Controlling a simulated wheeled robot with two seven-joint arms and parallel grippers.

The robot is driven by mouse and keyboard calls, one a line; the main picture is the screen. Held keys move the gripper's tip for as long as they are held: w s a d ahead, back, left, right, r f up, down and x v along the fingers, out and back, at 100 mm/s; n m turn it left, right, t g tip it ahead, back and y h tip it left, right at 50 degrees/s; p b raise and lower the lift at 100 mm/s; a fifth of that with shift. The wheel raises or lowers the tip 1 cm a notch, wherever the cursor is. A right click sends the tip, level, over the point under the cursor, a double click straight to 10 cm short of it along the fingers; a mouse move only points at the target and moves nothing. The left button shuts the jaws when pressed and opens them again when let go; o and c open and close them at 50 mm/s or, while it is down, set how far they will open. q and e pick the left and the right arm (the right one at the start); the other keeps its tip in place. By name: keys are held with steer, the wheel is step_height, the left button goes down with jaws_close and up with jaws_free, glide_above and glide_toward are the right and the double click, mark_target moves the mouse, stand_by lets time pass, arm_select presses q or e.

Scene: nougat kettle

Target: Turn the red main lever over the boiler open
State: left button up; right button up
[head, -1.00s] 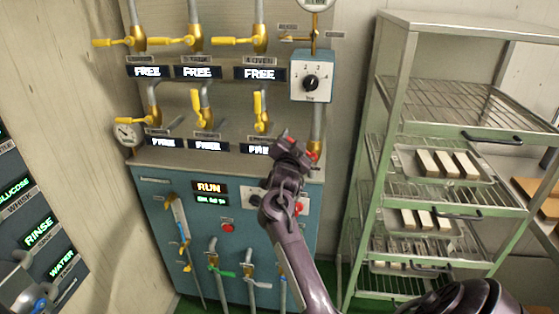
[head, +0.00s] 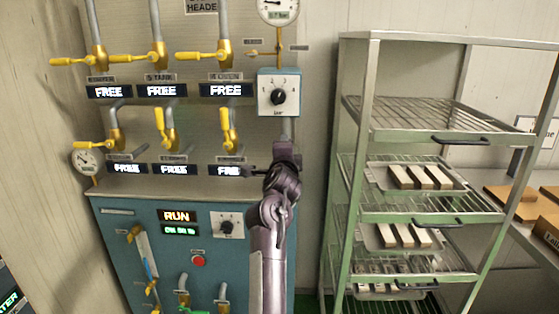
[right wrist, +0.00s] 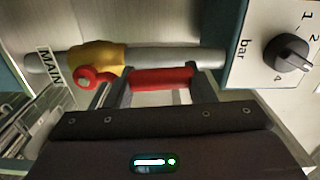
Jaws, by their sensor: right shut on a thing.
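The red main lever (right wrist: 160,79) shows in the right wrist view beside a yellow valve body (right wrist: 98,55) on a grey pipe, next to a MAIN label (right wrist: 50,67). Its red bar runs roughly parallel to the pipe. My right gripper (right wrist: 155,88) is shut on the lever's bar, with a finger at each side of the red part. In the head view my right gripper (head: 287,152) is at the pipe under the pressure dial box (head: 279,105) and hides the lever. My left gripper is out of view.
Several yellow-handled valves (head: 130,57) and FREE displays (head: 161,91) fill the panel to the left. A blue cabinet (head: 120,240) with a RUN display (head: 177,216) stands below. A green rack (head: 345,130) with trays of blocks stands close on the right.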

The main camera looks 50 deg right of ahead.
steer(key=shift+s+d+m+b, duration=0.2)
steer(key=shift+s+m+b, duration=0.1)
steer(key=shift+m, duration=0.1)
steer(key=o, duration=1.4)
steer(key=shift+a+f, duration=0.1)
